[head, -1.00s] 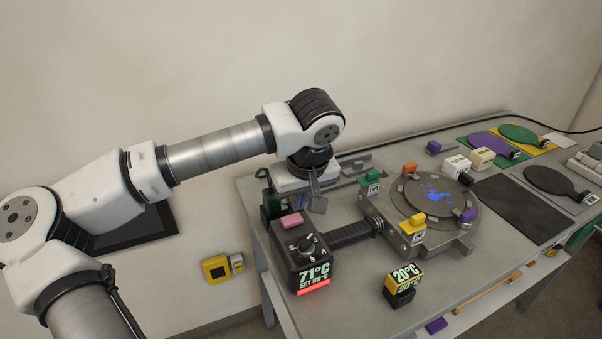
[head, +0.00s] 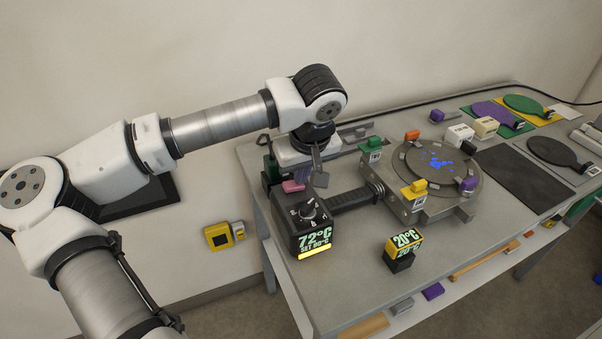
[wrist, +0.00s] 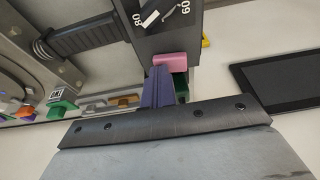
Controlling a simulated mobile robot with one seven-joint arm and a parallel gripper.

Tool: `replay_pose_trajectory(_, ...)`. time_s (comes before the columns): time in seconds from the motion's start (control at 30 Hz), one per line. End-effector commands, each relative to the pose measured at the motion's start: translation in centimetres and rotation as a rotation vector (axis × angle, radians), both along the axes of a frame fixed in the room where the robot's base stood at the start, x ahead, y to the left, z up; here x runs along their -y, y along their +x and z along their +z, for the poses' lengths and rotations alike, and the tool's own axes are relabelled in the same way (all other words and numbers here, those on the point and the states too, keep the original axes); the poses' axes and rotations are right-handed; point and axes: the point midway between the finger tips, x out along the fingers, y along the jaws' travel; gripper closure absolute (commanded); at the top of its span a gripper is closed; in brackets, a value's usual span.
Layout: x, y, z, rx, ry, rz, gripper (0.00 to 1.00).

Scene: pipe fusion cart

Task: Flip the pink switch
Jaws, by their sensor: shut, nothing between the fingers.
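The pink switch (head: 293,186) sits on top at the back of a dark control box (head: 308,229) with a dial and a display reading 72°C, SET 80°C, above a yellow bar. In the wrist view the pink switch (wrist: 172,60) shows at the end of the box. My gripper (head: 301,178) is shut and empty, pointing down right at the back of the switch. In the wrist view its purple fingers (wrist: 158,78) end right beside the switch. I cannot tell whether they touch it.
A round heater plate (head: 437,166) with coloured clips is joined to the box by a dark ribbed handle (head: 352,198). A yellow 20°C display block (head: 404,247) stands in front. A yellow wall box (head: 220,236) is at left. The table front is mostly clear.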

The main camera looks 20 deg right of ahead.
Motion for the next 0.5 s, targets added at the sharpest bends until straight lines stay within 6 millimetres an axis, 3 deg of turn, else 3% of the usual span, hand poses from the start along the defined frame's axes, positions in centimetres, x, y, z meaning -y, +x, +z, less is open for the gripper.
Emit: replay_pose_trajectory(0.5,-1.6,-0.1,0.2,-0.004,0.004,0.001,1.0)
